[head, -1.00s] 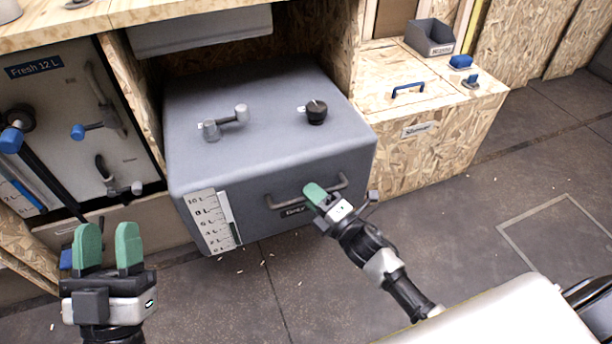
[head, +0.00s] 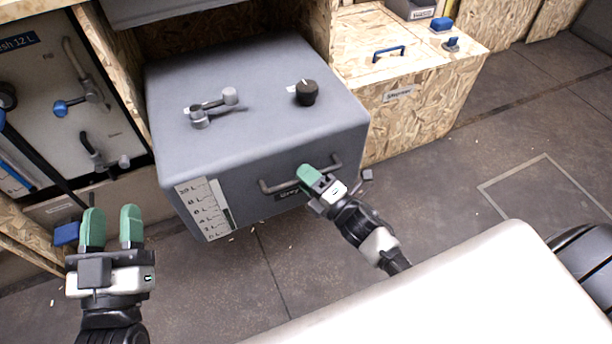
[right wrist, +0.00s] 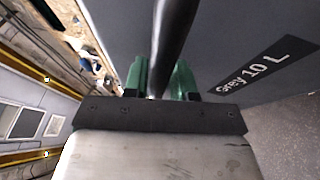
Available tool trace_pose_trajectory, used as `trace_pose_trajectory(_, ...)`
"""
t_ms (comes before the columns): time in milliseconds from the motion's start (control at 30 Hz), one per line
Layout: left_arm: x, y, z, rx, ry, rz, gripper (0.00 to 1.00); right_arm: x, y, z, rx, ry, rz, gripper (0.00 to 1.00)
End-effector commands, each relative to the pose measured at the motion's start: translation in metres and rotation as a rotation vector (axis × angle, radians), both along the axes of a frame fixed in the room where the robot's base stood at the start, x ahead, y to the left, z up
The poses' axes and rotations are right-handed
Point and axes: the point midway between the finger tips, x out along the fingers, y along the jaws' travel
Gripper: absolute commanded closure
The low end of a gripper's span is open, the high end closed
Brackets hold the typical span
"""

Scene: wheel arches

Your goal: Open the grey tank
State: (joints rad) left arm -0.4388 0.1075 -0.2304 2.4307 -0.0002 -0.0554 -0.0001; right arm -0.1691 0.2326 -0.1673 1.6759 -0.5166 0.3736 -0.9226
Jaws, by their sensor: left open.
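The grey tank (head: 250,130) is a big grey box with a valve lever (head: 215,105) and a black knob (head: 306,92) on top. It stands well out of its wooden bay, and its front carries a level scale (head: 203,210) and a grey bar handle (head: 268,187). My right gripper (head: 308,176) is at the right part of that handle. In the right wrist view the dark handle bar (right wrist: 174,30) passes between its green fingers (right wrist: 160,80), which are closed around it. My left gripper (head: 111,228) is open and empty, left of the tank's front.
The fresh-water panel (head: 85,100) with blue-handled valves is at the left. A wooden box (head: 420,105) with a blue handle (head: 389,53) stands right of the tank. A white surface (head: 450,290) fills the lower right.

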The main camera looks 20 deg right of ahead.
Motion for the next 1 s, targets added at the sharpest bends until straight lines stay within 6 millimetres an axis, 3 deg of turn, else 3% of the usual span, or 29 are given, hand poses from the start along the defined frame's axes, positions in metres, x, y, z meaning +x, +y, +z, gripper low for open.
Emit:
trace_pose_trajectory(267,0.001,0.0,0.0,0.004,0.015,0.0,0.57,-0.008,-0.003,-0.001,0.001,0.0,0.001,0.74)
trace_pose_trajectory(700,0.005,0.005,-0.034,0.075,0.278,0.016,0.57,-0.08,-0.037,-0.016,0.001,0.004,0.0,0.74)
trace_pose_trajectory(1000,0.005,0.006,-0.042,0.089,0.333,0.019,0.57,-0.097,-0.045,-0.019,0.001,0.0,0.0,0.74)
